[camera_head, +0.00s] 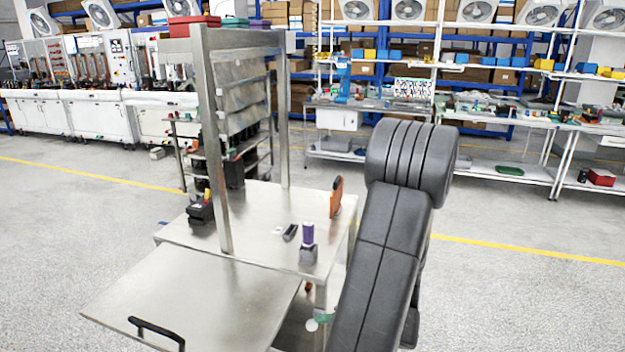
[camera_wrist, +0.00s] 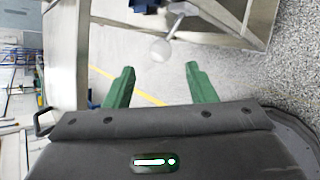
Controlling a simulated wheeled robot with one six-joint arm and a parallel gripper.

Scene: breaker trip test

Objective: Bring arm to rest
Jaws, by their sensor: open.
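My gripper (camera_wrist: 160,68) is open, with its two green fingers apart and nothing held between them in the wrist view. A pale round knob on a rod (camera_wrist: 160,49) shows just beyond the fingertips, roughly in line with the gap; I cannot tell how far off it is. In the head view, my black arm reaches down at the right of the metal workbench (camera_head: 185,235). A small green part, likely a fingertip, shows low beside the bench leg, near the pale knob (camera_head: 312,325). The rest of my gripper is hidden there.
The bench carries a purple-topped item (camera_head: 308,236), an orange-brown panel (camera_head: 336,196) and other small items. A metal flap with a black handle (camera_head: 155,332) extends in front. Open floor (camera_head: 520,290) lies to the right. Shelves and long tables stand behind.

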